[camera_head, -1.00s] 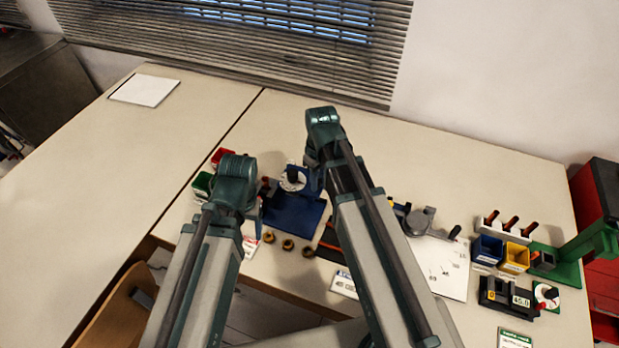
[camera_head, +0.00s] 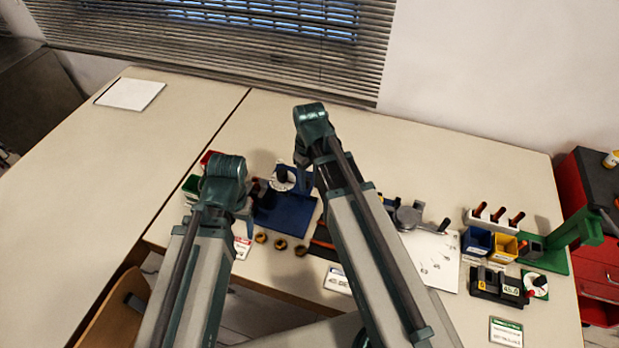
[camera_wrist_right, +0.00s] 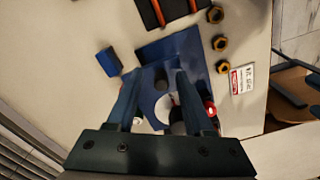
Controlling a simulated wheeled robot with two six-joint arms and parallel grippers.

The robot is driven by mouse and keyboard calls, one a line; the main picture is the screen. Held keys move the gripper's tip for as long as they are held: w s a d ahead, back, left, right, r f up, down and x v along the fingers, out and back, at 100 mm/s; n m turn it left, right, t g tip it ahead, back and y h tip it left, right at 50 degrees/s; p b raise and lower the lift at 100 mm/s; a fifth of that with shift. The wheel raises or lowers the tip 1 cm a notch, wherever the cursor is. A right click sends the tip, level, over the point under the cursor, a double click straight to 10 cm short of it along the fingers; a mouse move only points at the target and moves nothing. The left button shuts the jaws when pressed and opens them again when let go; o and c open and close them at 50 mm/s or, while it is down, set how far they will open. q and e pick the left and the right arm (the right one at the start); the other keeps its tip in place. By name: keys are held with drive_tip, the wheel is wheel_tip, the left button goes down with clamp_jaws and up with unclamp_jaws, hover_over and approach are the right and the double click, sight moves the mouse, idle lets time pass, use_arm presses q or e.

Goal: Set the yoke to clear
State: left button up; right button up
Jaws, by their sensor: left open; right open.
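Which part is the yoke I cannot tell for sure. A blue base plate (camera_head: 283,215) carries a white round dial (camera_head: 284,178) with dark parts around it. In the right wrist view the blue plate (camera_wrist_right: 192,58) lies below my right gripper (camera_wrist_right: 158,90), whose fingers are apart. The white dial (camera_wrist_right: 163,108) and dark knobs show between and behind the fingers. In the head view my right gripper (camera_head: 304,182) is mostly hidden by its arm. My left gripper (camera_head: 248,205) is open beside the plate's left edge, partly hidden by its wrist.
Brass nuts (camera_head: 281,244) lie in front of the plate. A grey lever device (camera_head: 408,217) stands by a white marked sheet (camera_head: 430,258). At right are blue (camera_head: 477,242) and yellow (camera_head: 503,247) bins and a green stand (camera_head: 565,240). The table's back is clear.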

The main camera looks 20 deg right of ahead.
wheel_tip(320, 180, up, 13)
drive_tip(key=p, duration=1.2)
drive_tip(key=shift+f, duration=0.1)
drive_tip(key=s+a+f+m+h+b, duration=0.1)
drive_tip(key=s+a+f+m+b, duration=0.1)
drive_tip(key=s+a+f+b, duration=0.6)
drive_tip(key=s+a, duration=0.1)
drive_tip(key=s, duration=0.2)
drive_tip(key=shift+a+f, duration=0.15)
drive_tip(key=shift+a, duration=0.2)
